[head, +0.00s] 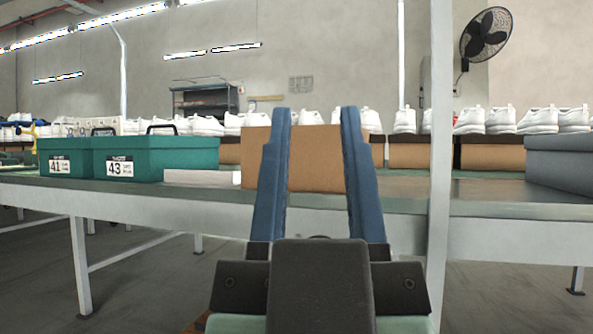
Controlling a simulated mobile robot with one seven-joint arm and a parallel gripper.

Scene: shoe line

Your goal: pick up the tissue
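A flat white piece that looks like the tissue (203,178) lies on the workbench (140,192), between a teal box and a cardboard box. Its right end meets the cardboard box's left edge in the picture; I cannot tell if they touch. My gripper (316,114) is in the middle foreground with two blue fingers pointing up and spread apart. It is open, and nothing shows held between the fingers. The tissue is to the left of my gripper and farther away.
The cardboard box (315,172) stands on the bench behind my fingers. Teal boxes marked 41 (63,158) and 43 (150,162) stand left of the tissue. A grey box (560,160) is at far right. A white post (440,150) rises right of my gripper.

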